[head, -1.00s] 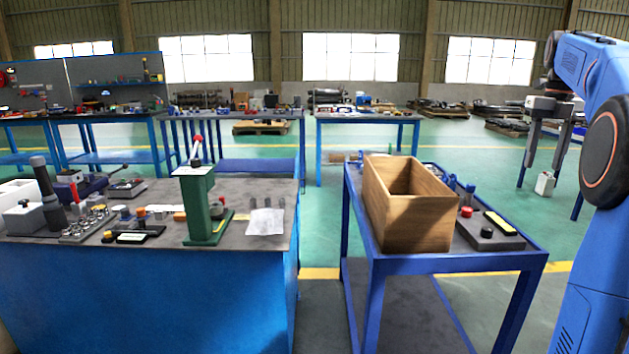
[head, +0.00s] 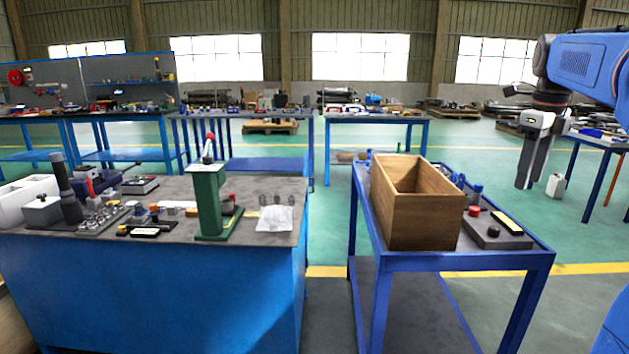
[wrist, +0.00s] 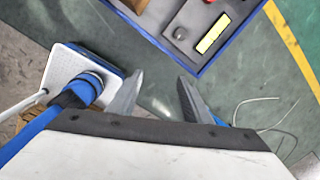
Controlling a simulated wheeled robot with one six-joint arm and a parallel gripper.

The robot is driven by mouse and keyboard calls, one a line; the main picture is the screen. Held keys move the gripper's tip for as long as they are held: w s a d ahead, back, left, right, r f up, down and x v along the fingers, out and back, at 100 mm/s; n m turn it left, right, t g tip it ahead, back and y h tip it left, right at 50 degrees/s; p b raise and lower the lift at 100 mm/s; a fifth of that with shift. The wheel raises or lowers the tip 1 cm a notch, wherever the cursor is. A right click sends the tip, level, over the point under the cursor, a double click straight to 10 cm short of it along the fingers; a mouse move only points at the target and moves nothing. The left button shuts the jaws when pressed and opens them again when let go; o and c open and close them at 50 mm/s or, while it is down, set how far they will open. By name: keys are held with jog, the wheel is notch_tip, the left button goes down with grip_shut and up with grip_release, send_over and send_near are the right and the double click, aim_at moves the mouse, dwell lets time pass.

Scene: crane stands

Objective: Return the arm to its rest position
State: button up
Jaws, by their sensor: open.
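My gripper (head: 526,184) hangs at the right of the head view, fingers pointing down, above the floor to the right of the blue cart (head: 462,263). It is apart from everything around it. In the wrist view my gripper (wrist: 157,95) shows two grey fingers spread apart with only floor between them. It is open and empty. My blue arm runs from the right edge of the head view to the gripper; part of it is outside the picture.
An open wooden box (head: 417,215) and a dark control box (head: 497,232) stand on the cart. A blue workbench (head: 160,285) with a green press (head: 209,205) and several small parts stands at left. Floor between bench and cart is clear.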

jog(key=s+a+f+n+t, duration=0.2)
jog(key=s+a+f+n, duration=0.7)
jog(key=s+a+n, duration=0.45)
jog(key=s+a+f+n+t, duration=0.1)
jog(key=s+a+f+n, duration=0.3)
jog(key=s+f+n, duration=0.2)
jog(key=s+a+f+n, duration=0.5)
jog(key=s+f+n, duration=0.1)
jog(key=f+n, duration=0.4)
jog(key=shift+s+f+n+t, duration=0.35)
jog(key=shift+f+n+t, duration=0.05)
jog(key=shift+n, duration=0.15)
